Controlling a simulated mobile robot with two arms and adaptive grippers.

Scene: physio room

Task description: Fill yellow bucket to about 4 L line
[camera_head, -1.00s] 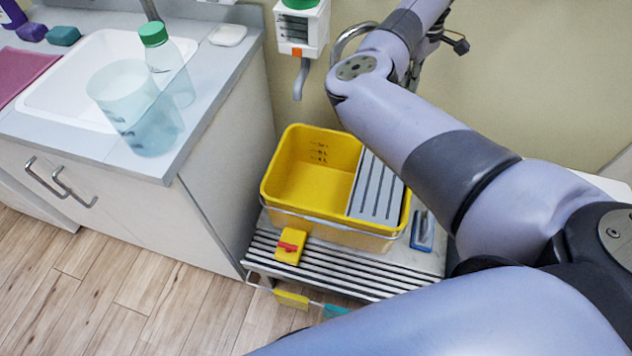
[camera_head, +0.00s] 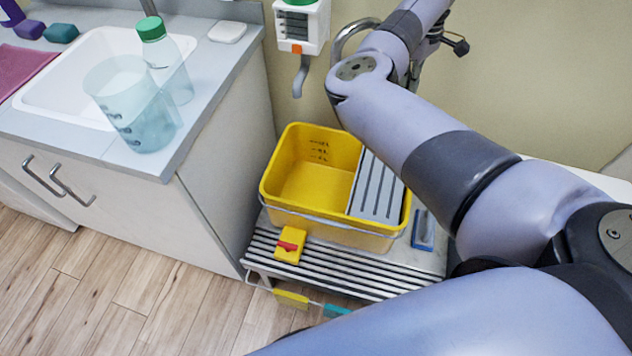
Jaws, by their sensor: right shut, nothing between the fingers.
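The yellow bucket (camera_head: 296,215) stands upright on a slatted shelf, with dark level marks high on its inner back wall. I can make out no clear water surface in it. A grey slotted wringer covers its right part. A translucent jug (camera_head: 125,90) with bluish contents and dark marks shows over the sink's front edge; I cannot tell whether it rests on the counter. My right arm crosses the right side, and a small dark part of my right gripper (camera_head: 455,45) shows at the top, shut and largely hidden behind the arm. My left gripper is not in view.
A white sink (camera_head: 90,50) is set in the counter at left. A green-capped bottle (camera_head: 167,60) stands by it. A wall dispenser (camera_head: 303,28) with a grey spout hangs behind the bucket. The slatted shelf (camera_head: 340,275) holds a yellow-red block (camera_head: 291,245). The floor at lower left is clear.

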